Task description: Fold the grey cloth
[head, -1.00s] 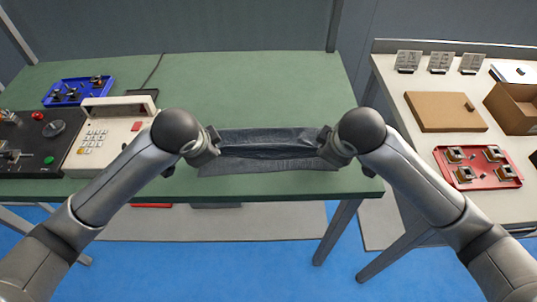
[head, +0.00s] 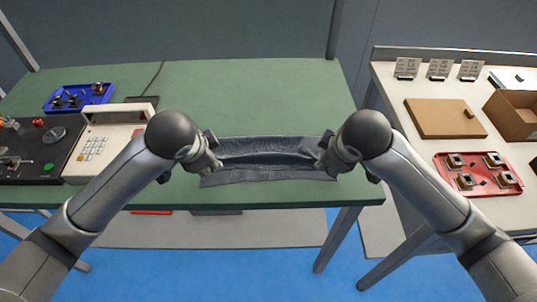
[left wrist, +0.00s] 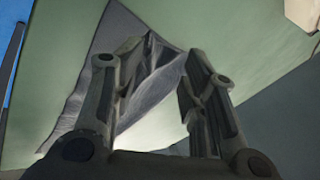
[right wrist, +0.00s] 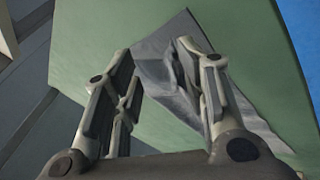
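The grey cloth (head: 270,173) lies near the front edge of the green table, a wide strip with a raised crease along its length. My left gripper (head: 212,158) is at its left end and my right gripper (head: 325,158) at its right end. In the left wrist view the fingers (left wrist: 160,65) stand apart, with the cloth (left wrist: 150,100) behind and beside the left finger. In the right wrist view the fingers (right wrist: 158,60) also stand apart, with the cloth (right wrist: 165,80) behind and beside the right finger. The cloth's ends are partly hidden by the grippers.
A control panel (head: 40,150) and a beige keypad unit (head: 108,135) stand on the left of the green table (head: 250,90), with a blue tray (head: 80,97) behind. A separate table at right holds a red tray (head: 478,186) and a cardboard box (head: 512,115). The table behind the cloth is clear.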

